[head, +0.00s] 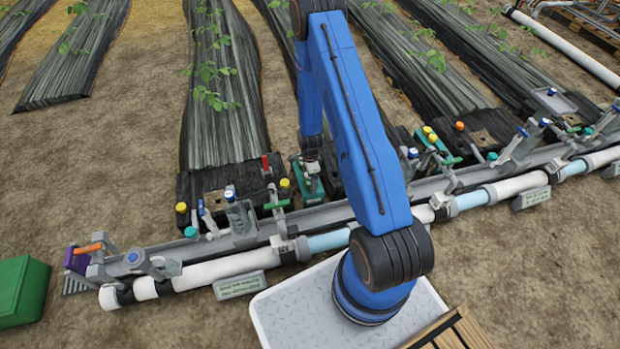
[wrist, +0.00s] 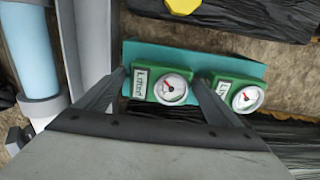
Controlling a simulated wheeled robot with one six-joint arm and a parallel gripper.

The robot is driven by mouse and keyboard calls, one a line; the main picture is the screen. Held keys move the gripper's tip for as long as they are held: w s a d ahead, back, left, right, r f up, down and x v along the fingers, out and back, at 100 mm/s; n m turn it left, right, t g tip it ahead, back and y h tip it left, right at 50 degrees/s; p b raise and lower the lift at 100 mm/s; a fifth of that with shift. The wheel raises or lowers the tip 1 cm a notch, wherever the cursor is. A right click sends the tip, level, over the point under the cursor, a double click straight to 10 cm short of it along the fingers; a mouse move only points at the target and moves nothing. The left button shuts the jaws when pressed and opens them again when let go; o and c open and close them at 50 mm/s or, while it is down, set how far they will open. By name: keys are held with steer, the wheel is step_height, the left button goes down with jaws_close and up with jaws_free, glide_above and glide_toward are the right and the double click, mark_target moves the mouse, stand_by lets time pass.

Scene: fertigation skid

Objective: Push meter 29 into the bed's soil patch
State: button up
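The left meter (wrist: 165,87) lies between my two fingers; the right meter (wrist: 240,95) is just outside the right finger. Their labels are too blurred to read, so I cannot tell which is meter 29. My gripper (wrist: 160,80) is open, with a narrow gap on each side of the left meter. A brown soil patch (head: 213,199) shows in the black-covered bed.
A grey rail (head: 330,215) and a white and blue pipe (head: 215,269) run along the bed ends, with valves and coloured knobs. A green handle (head: 277,204) is left of the tray. A green box (head: 22,290) stands at the far left.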

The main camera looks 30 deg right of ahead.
steer(key=c, duration=1)
steer(key=shift+o, duration=0.2)
step_height(320, 180, up, 11)
stand_by(0.7)
